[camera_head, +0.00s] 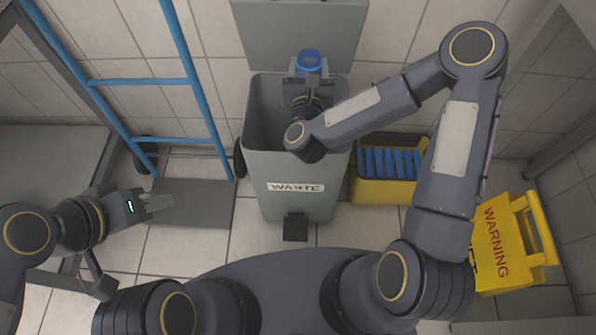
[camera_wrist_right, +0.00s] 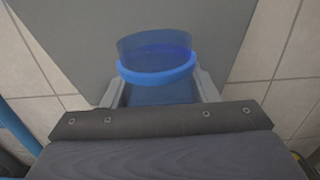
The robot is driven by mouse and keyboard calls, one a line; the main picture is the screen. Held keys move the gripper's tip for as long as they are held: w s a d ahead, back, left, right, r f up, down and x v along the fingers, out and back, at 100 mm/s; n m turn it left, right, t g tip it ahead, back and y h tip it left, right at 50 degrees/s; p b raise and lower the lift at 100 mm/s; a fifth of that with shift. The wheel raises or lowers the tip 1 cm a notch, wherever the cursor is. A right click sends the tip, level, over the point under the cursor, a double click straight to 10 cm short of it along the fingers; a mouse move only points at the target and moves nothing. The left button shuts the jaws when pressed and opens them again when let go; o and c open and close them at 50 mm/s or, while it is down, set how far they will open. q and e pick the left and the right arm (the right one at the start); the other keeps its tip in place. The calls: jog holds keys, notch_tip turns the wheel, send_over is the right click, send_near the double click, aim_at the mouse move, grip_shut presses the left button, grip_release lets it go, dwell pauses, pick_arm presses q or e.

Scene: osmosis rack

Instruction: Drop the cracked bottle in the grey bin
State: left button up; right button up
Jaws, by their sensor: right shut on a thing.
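The blue bottle (camera_head: 309,61) is held by my right gripper (camera_head: 308,72) over the back part of the open grey bin (camera_head: 290,165), in front of its raised lid. In the right wrist view the blue bottle (camera_wrist_right: 158,55) sits between the two fingers of my right gripper (camera_wrist_right: 158,85), which is shut on it. Its lower part is hidden by the gripper, and I cannot make out a crack. The bin carries a WASTE label and has a black pedal at its foot. My left gripper (camera_head: 158,204) is at the left, away from the bin; its finger gap is not clear.
A yellow warning sign (camera_head: 505,245) is at the far right. A blue hand truck (camera_head: 150,83) with a grey foot plate stands at the left. Tiled floor shows in front of the bin.

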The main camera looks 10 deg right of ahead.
jog(key=shift+w+a+f, duration=0.1)
jog(key=shift+a+f, duration=0.25)
jog(key=shift+f, duration=0.1)
jog(key=shift+f+b, duration=1.9)
jog(key=shift+f, duration=0.95)
